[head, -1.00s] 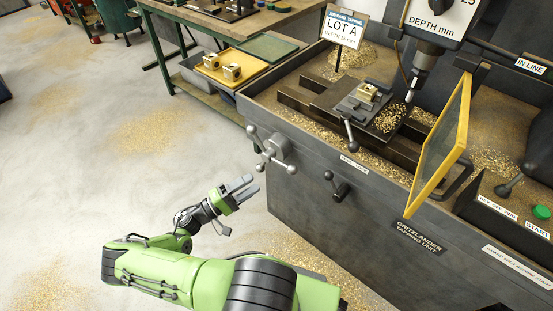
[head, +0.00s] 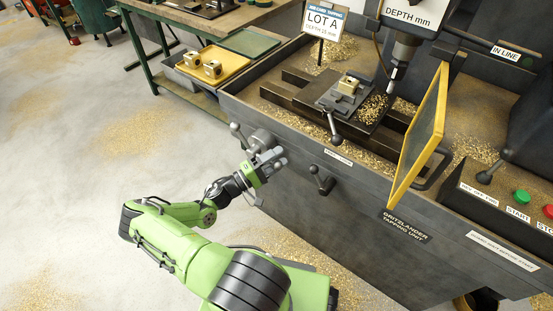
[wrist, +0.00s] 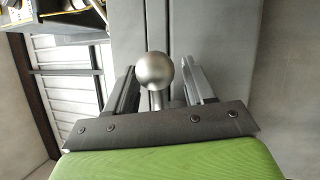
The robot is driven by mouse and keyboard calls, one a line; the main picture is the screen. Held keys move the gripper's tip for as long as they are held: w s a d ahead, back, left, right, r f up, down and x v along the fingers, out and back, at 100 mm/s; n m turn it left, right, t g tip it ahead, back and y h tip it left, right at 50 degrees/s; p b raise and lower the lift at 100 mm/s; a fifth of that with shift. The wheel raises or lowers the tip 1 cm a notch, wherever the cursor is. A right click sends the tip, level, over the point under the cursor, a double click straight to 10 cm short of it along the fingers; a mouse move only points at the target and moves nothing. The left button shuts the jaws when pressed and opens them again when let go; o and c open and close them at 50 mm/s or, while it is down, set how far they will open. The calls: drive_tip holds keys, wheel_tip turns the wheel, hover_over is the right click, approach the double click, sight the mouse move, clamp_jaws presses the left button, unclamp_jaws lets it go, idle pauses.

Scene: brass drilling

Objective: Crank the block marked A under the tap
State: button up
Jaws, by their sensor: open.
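A brass block (head: 348,84) sits in the vise (head: 338,98) on the machine's slide; I cannot read its mark. The tap (head: 393,80) hangs from the spindle to the right of the block. A three-spoke crank with ball knobs (head: 236,128) is on the machine's front left, partly hidden by my gripper. My gripper (head: 274,158) is at this crank. In the wrist view my gripper (wrist: 159,85) is open, with a steel ball knob (wrist: 160,70) between its fingers and no clear grip on it.
A second, smaller crank (head: 322,180) is on the front to the right. A yellow-framed guard (head: 420,135) stands out at the right. A yellow tray (head: 232,64) with brass blocks lies at the left. Green START button (head: 522,196) is far right.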

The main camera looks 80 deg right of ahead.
drive_tip(key=shift+c, duration=0.5)
clamp_jaws()
drive_tip(key=shift+a, duration=0.1)
